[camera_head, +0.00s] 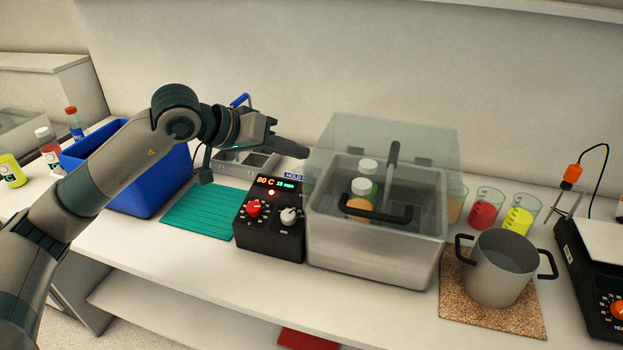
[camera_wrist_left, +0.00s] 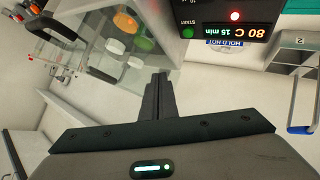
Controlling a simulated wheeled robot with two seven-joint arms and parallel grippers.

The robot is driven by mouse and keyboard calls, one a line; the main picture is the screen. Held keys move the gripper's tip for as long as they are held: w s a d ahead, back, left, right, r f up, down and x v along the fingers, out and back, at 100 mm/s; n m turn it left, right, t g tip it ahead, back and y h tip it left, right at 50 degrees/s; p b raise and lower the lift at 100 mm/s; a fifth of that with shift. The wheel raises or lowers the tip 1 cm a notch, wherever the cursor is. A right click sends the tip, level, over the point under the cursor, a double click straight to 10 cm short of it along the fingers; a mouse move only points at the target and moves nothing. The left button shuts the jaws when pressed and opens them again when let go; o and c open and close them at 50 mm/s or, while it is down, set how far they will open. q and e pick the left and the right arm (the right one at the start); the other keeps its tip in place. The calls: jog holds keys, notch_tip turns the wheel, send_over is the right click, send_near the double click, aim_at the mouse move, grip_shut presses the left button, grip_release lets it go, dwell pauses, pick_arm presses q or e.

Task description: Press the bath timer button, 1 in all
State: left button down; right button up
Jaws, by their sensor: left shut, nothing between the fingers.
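The bath timer is a black control box (camera_head: 270,220) with a lit display reading 80 C and 15 min, a red lamp, a red knob and a pale knob. In the left wrist view its panel (camera_wrist_left: 235,17) shows at the top, with a green button (camera_wrist_left: 187,33) by the word START. The metal bath (camera_head: 372,250) stands right of the box, under a clear cover, with bottles inside. My left gripper (camera_head: 304,152) is shut and empty, above and behind the box. Its fingertips (camera_wrist_left: 158,77) are apart from the button. My right gripper is not in view.
A green mat (camera_head: 205,212) and a blue bin (camera_head: 135,190) lie to the left. A pot (camera_head: 499,270) stands on a cork mat to the right, near beakers and a black heater (camera_head: 592,290).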

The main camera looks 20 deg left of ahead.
pick_arm(q)
jog(key=shift+w, duration=0.3)
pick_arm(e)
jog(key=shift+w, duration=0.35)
pick_arm(q)
jog(key=shift+r, duration=0.1)
jog(key=shift+w+f, duration=0.25)
jog(key=shift+f, duration=0.7)
jog(key=shift+w+f, duration=0.2)
jog(key=shift+f, duration=0.75)
jog(key=shift+w+f, duration=0.25)
jog(key=shift+f, duration=0.7)
jog(key=shift+w+f+b, duration=0.1)
jog(key=shift+f+b, duration=0.15)
jog(key=shift+b, duration=0.1)
jog(key=shift+w+f+b, duration=0.25)
jog(key=shift+f+b, duration=0.8)
jog(key=shift+b, duration=0.2)
jog(key=shift+f, duration=0.15)
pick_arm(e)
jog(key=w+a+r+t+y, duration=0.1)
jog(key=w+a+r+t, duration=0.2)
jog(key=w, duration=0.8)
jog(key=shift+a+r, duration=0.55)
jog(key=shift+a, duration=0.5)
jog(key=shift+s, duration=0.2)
